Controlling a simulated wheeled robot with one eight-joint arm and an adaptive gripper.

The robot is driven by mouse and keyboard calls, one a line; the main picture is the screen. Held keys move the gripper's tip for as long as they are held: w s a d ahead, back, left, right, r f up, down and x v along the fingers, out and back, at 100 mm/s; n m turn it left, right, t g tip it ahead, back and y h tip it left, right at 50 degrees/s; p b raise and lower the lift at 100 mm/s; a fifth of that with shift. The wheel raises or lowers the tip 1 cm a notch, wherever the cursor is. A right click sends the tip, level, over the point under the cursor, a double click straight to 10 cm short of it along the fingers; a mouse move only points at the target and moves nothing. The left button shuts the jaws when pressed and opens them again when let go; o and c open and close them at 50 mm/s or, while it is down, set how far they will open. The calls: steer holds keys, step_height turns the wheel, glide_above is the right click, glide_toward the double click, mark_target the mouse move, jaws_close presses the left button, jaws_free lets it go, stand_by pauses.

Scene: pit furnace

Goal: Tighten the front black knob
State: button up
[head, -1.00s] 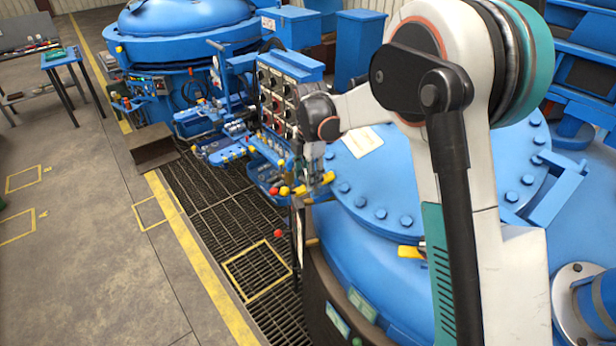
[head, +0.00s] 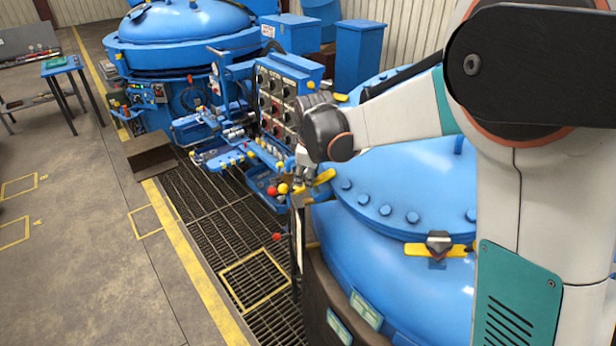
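A black knob (head: 438,243) sits on a yellow bar (head: 424,250) at the near rim of the blue furnace lid (head: 400,185). A second yellow bar (head: 323,178) shows at the lid's left rim, beside my gripper; any knob on it is hidden or too small to make out. My gripper (head: 302,176) points down at the left rim of the furnace, close to that second bar and left of the black knob. My dark wrist hides part of it. Its fingers are too small to tell open from shut, and contact with the bar cannot be told.
A blue control panel (head: 277,95) with several knobs stands just behind my wrist. Red and yellow ball handles (head: 277,190) are left of my gripper. A floor grating (head: 215,205) and open concrete floor (head: 90,250) lie to the left.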

steer(key=m+t+b, duration=0.1)
steer(key=m, duration=0.2)
steer(key=m+t+h+b, duration=0.1)
steer(key=m, duration=0.1)
steer(key=shift+a+m+h, duration=0.1)
steer(key=shift+m+h, duration=0.2)
steer(key=shift+m, duration=0.1)
steer(key=shift+b, duration=0.3)
steer(key=o, duration=1.1)
steer(key=shift+c, duration=0.2)
step_height(320, 180, up, 10)
